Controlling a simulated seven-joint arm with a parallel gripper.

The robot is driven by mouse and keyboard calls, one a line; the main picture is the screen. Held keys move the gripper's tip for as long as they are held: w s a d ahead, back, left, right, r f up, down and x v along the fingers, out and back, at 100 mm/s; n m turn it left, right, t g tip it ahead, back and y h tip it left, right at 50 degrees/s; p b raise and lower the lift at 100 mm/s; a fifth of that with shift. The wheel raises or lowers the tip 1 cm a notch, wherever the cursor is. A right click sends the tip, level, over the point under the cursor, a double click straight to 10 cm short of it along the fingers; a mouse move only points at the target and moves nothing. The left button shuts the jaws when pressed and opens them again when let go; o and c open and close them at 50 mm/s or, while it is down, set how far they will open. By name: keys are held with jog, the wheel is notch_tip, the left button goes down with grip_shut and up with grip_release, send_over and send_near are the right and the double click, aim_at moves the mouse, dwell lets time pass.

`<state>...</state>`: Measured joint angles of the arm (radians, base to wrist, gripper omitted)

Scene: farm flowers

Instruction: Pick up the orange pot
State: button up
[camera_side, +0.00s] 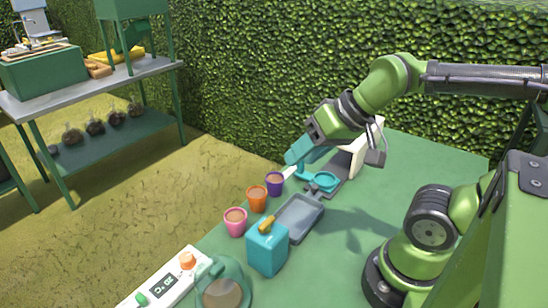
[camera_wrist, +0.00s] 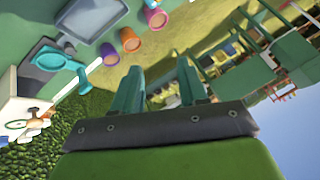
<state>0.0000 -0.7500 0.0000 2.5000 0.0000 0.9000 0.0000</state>
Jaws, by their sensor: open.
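The orange pot (camera_side: 256,199) stands upright on the green table, between the purple pot (camera_side: 275,184) and the pink pot (camera_side: 235,222). In the wrist view the orange pot (camera_wrist: 130,40) is up and left of the fingers, again between the purple pot (camera_wrist: 110,55) and the pink pot (camera_wrist: 156,18). My gripper (camera_side: 297,156) is above the table's far end, up and right of the orange pot and closest to the purple pot. In the wrist view my gripper (camera_wrist: 160,84) has its two teal fingers spread, with nothing between them.
A grey tray (camera_side: 298,218), a teal box (camera_side: 267,250) with a yellow top piece and a teal round dish (camera_side: 322,182) are on the table right of the pots. A white temperature panel (camera_side: 160,287) is at the front. A hedge (camera_side: 300,70) stands behind.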

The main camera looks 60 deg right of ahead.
jog(key=o, duration=0.8)
jog(key=m+g+h, duration=0.2)
jog(key=m+g, duration=0.3)
jog(key=g, duration=0.2)
send_over(257, 196)
jog(key=f, duration=1.7)
jog(key=shift+d, duration=0.25)
jog(key=shift+a+f, duration=0.15)
jog(key=shift+f, duration=1.2)
jog(key=shift+a+f, duration=0.1)
jog(key=shift+f, duration=1.25)
